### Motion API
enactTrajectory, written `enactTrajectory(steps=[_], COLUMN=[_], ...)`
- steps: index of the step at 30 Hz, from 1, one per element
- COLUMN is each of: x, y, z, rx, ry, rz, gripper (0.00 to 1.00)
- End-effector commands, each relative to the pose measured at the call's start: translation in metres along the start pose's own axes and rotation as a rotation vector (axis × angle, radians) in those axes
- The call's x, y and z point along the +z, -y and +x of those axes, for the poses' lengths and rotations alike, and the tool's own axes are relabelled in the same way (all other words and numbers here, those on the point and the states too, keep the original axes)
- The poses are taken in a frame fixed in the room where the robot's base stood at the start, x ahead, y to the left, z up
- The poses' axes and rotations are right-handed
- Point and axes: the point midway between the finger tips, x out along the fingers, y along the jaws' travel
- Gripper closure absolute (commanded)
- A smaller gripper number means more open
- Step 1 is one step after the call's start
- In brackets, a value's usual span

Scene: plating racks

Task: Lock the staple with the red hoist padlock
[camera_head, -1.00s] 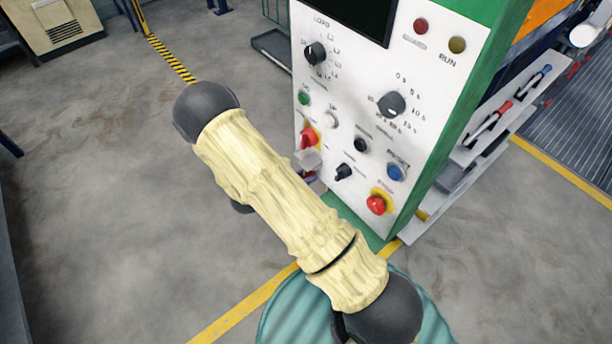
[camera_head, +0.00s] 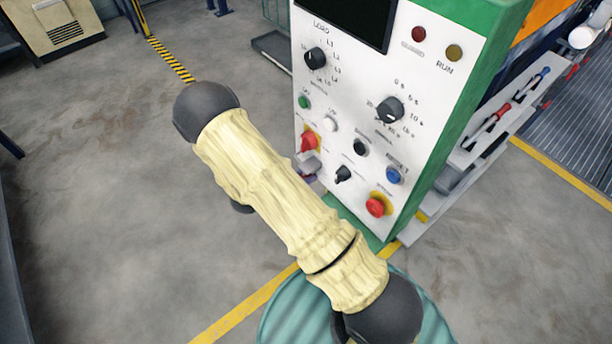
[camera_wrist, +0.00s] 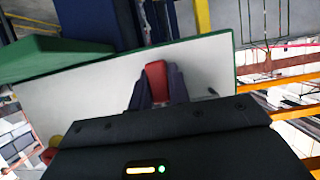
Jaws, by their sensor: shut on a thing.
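The red padlock (camera_wrist: 157,82) shows as a red block between the two dark fingers of my gripper (camera_wrist: 158,92) in the wrist view. The gripper is shut on it, in front of the white panel face. In the head view my arm hides most of the gripper, and the padlock cannot be made out there with certainty. A red handle (camera_head: 309,141) on a yellow plate sits at the left edge of the control panel (camera_head: 345,100), with a small grey piece (camera_head: 307,163) just below it. I cannot tell the staple apart, nor whether the padlock touches it.
The panel carries several knobs and buttons, including a red stop button (camera_head: 375,207) on yellow and a blue reset button (camera_head: 393,175). A shelf with tools (camera_head: 495,125) stands to the right.

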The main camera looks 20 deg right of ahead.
Motion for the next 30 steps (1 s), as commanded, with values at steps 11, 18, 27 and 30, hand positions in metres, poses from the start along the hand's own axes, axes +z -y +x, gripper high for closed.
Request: enactTrajectory(steps=[11,18,27,30], x=[0.0012,0.0044,0.0044,0.0044], y=[0.0001,0.0,0.0001,0.0001], z=[0.0009,0.002,0.002,0.002], rx=[0.0,0.0,0.0,0.0], ry=[-0.002,-0.001,-0.001,-0.001], rz=[0.001,0.0,0.0,0.0], gripper=[1.0,1.0,0.7,0.57])
